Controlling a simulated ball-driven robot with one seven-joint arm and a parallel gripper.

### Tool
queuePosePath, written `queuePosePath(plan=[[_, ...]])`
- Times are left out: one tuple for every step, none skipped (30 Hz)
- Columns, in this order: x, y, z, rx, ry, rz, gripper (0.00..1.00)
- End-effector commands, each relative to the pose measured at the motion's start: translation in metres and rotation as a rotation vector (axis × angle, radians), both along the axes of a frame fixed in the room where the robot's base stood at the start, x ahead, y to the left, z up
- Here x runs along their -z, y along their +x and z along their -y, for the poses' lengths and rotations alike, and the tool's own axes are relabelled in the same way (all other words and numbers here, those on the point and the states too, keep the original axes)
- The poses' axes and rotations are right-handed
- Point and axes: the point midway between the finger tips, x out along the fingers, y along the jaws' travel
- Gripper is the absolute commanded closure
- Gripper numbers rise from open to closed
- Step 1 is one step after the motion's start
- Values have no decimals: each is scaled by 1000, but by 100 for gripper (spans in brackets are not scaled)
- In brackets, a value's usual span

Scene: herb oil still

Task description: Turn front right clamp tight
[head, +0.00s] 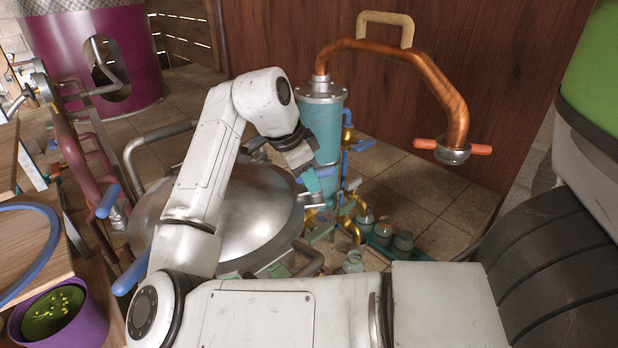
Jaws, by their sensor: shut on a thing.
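The still's pot has a wide domed metal lid (235,215), partly hidden behind my arm. My gripper (316,184) is at the right edge of this lid, pointing down, with teal parts at its tip. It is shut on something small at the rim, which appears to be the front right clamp. The clamp is mostly hidden by the gripper, so how tight it is cannot be told. Pale green fittings (322,233) show along the lid's right and near rim.
A teal condenser column (325,128) stands just behind my gripper. A copper pipe (425,72) with orange handles arches to the right. Small jars (403,241) and brass pipes crowd the floor on the right. Blue-handled levers (108,200) and a purple pot (62,318) are left.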

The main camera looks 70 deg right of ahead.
Motion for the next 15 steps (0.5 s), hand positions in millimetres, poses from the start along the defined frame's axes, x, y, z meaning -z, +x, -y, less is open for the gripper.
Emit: queuePosePath(plan=[[1, 1, 1, 31, -1, 2, 100], [1, 2, 2, 50, 0, 2, 100], [1, 2, 2, 76, 0, 2, 100], [1, 2, 2, 95, 0, 2, 100], [1, 3, 2, 112, 0, 3, 100], [1, 3, 3, 133, 0, 3, 100], [1, 3, 3, 149, 0, 3, 100], [1, 3, 3, 162, 0, 3, 100], [1, 3, 3, 178, 0, 3, 100], [1, 3, 3, 188, 0, 3, 100], [1, 3, 4, 198, -1, 3, 100], [1, 3, 4, 211, -1, 4, 100], [1, 3, 4, 218, -1, 3, 100], [1, 3, 4, 225, -1, 4, 100], [1, 3, 4, 233, 0, 4, 100]])
